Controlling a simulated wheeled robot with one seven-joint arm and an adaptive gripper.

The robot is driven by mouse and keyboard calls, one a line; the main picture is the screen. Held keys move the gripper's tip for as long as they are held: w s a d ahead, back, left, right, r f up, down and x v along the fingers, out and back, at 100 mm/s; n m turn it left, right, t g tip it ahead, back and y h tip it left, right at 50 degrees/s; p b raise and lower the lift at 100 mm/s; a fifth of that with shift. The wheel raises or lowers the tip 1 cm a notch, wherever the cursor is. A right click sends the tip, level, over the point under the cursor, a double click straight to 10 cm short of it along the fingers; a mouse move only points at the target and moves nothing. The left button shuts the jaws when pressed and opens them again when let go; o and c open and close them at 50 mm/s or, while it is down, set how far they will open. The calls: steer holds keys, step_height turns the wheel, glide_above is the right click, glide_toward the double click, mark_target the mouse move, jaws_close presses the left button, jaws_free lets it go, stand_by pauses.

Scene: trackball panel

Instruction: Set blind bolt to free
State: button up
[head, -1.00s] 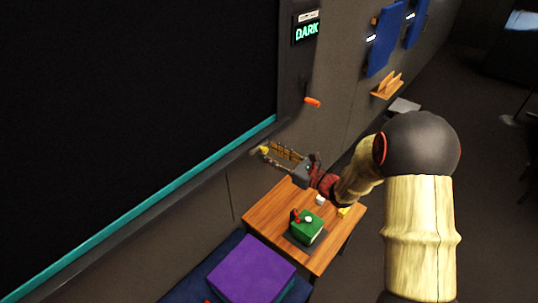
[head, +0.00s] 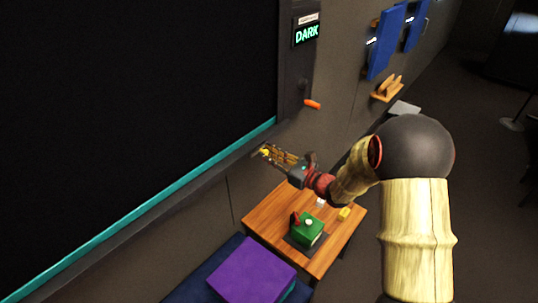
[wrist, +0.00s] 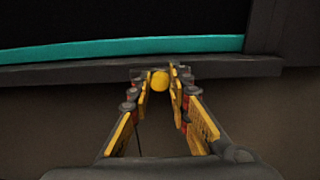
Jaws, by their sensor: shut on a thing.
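A round yellow knob (wrist: 160,80), apparently the blind bolt's, stands out from the dark sill under the blind. The knob also shows small in the head view (head: 265,152). My gripper (head: 268,154) reaches it from the right. In the wrist view its two yellow-padded fingers (wrist: 160,88) are closed in on the knob's left and right sides. The black blind (head: 120,90) has a teal bottom bar (wrist: 120,48) just above the sill. The bolt's shaft and any markings are hidden or too small to read.
A lit sign (head: 306,35) reads DARK, above an orange-handled crank (head: 312,104). Below my arm, a wooden table (head: 268,210) holds a green box (head: 307,232) and small blocks. A purple box (head: 250,272) stands at the front. The wall by the knob is clear.

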mark_target(266, 142)
jaws_close()
steer(key=shift+w+d+p, duration=0.3)
steer(key=shift+w+d, duration=1.25)
steer(key=o, duration=0.8)
jaws_free()
steer(key=shift+o, duration=0.2)
steer(key=v, duration=1.2)
